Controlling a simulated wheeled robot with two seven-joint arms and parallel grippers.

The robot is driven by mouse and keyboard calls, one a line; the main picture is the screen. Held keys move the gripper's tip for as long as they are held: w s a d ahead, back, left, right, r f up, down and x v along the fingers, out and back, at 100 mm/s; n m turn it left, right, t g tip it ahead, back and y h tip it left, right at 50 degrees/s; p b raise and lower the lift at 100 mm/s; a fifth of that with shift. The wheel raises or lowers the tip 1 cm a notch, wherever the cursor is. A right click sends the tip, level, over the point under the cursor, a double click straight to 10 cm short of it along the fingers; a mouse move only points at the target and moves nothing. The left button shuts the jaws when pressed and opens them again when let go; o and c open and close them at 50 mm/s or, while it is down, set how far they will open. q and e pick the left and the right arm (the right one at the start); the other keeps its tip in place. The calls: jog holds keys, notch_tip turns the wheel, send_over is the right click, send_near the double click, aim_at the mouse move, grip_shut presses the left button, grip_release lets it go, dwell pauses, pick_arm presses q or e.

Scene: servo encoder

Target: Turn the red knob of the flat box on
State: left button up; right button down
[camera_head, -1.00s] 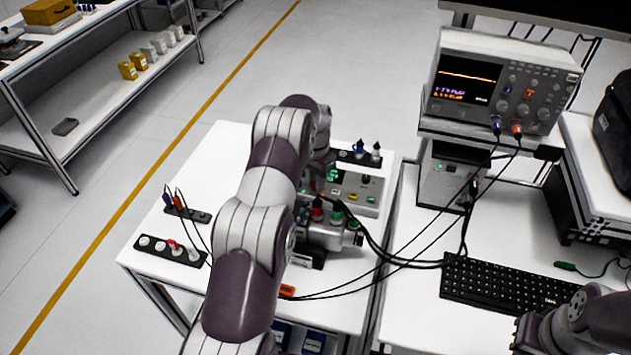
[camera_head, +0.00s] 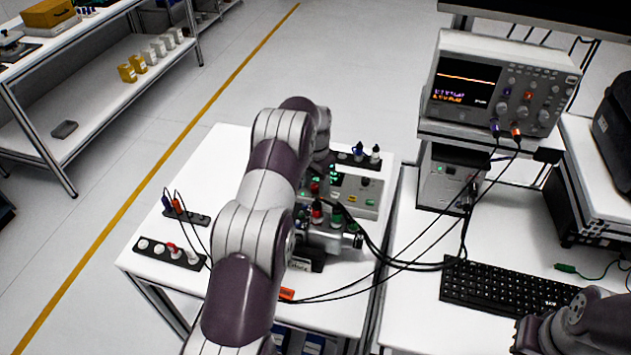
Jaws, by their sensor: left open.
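The flat box (camera_head: 360,192) is a light grey unit with a green-lit display, on the white table left of centre. Its left part is hidden behind my left arm. A small red part (camera_head: 315,187), which may be the red knob, shows at the box's left end beside my arm. My left gripper (camera_head: 321,178) is open at the left end of the box, mostly covered by my own wrist. I cannot tell whether it touches the knob. Of my right arm, only a part shows at the lower right; its gripper is not in view.
A device with red and green plugs (camera_head: 337,214) and black cables stands in front of the box. Black socket strips (camera_head: 170,252) lie at the table's left. An oscilloscope (camera_head: 500,85) and a keyboard (camera_head: 507,286) are on the right.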

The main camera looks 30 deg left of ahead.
aim_at(315, 186)
pick_arm(q)
notch_tip(315, 186, up, 3)
jog(key=shift+r, duration=0.1)
notch_tip(315, 186, up, 10)
jog(key=p, duration=1)
jog(key=shift+f, duration=0.25)
jog(key=shift+d, duration=0.1)
jog(key=shift+n+t, duration=0.4)
jog(key=shift+n, duration=0.3)
jog(key=s+d+r+b, duration=0.1)
jog(key=s+d, duration=0.3)
jog(key=s+d+r+b, duration=0.1)
jog(key=s+d+r, duration=0.1)
jog(key=s+d, duration=0.2)
jog(key=s+d+r+b, duration=0.2)
jog(key=s+d, duration=0.2)
jog(key=s, duration=0.1)
jog(key=shift+s+d, duration=0.15)
jog(key=shift+s, duration=0.1)
jog(key=s+d+n+b, duration=0.1)
jog(key=s+d, duration=0.3)
jog(key=s, duration=0.9)
jog(key=shift+s+f+t, duration=0.25)
jog(key=shift+s+t, duration=0.05)
jog(key=shift+s, duration=0.1)
